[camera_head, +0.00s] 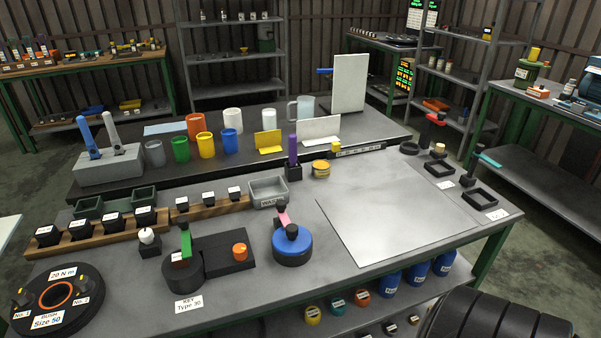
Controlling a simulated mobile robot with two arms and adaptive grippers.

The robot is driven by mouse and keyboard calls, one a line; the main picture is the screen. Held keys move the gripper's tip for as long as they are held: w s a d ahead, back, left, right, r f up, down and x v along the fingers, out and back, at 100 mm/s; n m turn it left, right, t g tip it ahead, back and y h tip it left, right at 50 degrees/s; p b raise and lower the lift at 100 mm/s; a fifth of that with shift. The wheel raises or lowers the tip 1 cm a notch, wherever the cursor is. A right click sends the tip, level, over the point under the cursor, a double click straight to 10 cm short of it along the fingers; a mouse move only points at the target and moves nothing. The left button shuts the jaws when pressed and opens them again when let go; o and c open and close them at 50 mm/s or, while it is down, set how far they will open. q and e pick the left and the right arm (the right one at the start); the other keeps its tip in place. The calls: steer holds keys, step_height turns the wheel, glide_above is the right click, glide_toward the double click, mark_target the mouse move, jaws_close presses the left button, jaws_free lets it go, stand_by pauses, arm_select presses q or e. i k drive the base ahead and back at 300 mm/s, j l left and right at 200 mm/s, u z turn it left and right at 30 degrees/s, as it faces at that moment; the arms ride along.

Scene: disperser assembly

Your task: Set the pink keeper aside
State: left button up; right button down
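The pink keeper (284,218) is at the blue-topped round black unit (293,246) near the middle front of the bench. It is a small, slanted pink piece at the back of the unit's top, with black knobs beside it that partly hide it. Whether it is seated in the unit or only leans on it is too small to tell. Neither of my grippers shows in the head view, and nothing is seen touching the keeper.
A large pale sheet (400,210) covers the bench's right part and is bare. A black block with a green piece (186,243) stands left of the unit. A small grey bin (269,192) is behind it. A dark ribbed shape (500,320) fills the bottom right.

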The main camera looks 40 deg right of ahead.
mark_target(280, 205)
steer(key=i+j+z, duration=0.2)
steer(key=j+z, duration=0.15)
steer(key=i+j+z, duration=0.1)
steer(key=j+z, duration=0.65)
steer(key=j, duration=0.15)
steer(key=j+z, duration=0.4)
steer(key=i+j, duration=0.05)
steer(key=j, duration=0.05)
